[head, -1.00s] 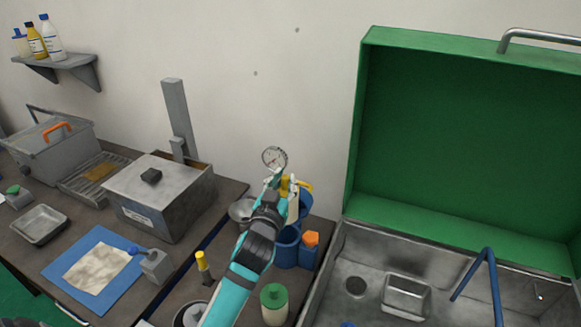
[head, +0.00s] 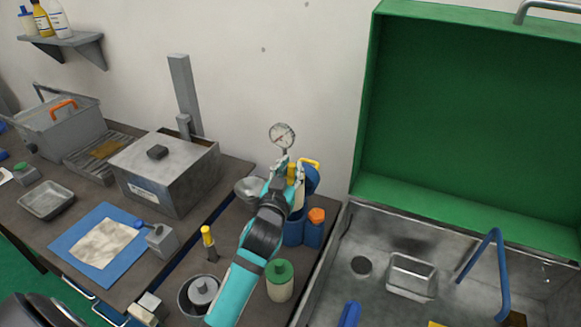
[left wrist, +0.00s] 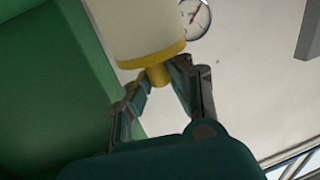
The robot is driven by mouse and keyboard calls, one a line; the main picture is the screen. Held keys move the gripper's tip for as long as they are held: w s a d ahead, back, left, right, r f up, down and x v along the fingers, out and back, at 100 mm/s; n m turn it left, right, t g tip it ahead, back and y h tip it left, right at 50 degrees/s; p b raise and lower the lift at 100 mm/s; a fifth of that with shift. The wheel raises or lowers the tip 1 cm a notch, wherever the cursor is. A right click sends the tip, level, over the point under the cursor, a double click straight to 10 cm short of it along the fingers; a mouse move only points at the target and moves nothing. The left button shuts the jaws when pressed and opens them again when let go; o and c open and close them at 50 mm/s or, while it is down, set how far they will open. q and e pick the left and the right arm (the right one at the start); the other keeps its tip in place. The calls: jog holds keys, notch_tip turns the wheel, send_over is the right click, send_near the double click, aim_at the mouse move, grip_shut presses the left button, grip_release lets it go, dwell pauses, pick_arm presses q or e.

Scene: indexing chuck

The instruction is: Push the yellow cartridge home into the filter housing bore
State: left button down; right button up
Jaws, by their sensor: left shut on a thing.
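My left gripper (head: 287,168) is shut on the yellow-capped cartridge (head: 292,171), above the blue filter housing (head: 293,230). In the left wrist view, the gripper fingers (left wrist: 160,76) close on the yellow knob at the end of the cartridge's cream body (left wrist: 132,25). The housing's blue lid (head: 312,180), with a yellow handle, stands open behind the cartridge. My gripper and arm hide the bore and much of the housing, so I cannot tell whether the cartridge's far end is in the bore. My right gripper is not in view.
A pressure gauge (head: 282,136) stands just behind the gripper. A blue container with an orange cap (head: 316,216) is beside the housing. A green-lidded jar (head: 280,270) and a yellow-topped tool (head: 207,237) stand near the arm. An open green-lidded metal basin (head: 400,242) is at right.

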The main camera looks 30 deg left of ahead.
pick_arm(q)
jog(key=shift+f+b, duration=0.45)
jog(key=shift+f, duration=0.5)
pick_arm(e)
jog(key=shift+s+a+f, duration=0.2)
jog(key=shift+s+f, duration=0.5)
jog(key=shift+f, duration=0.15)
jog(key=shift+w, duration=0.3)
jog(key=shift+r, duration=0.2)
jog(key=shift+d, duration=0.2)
pick_arm(q)
jog(key=shift+p, duration=0.4)
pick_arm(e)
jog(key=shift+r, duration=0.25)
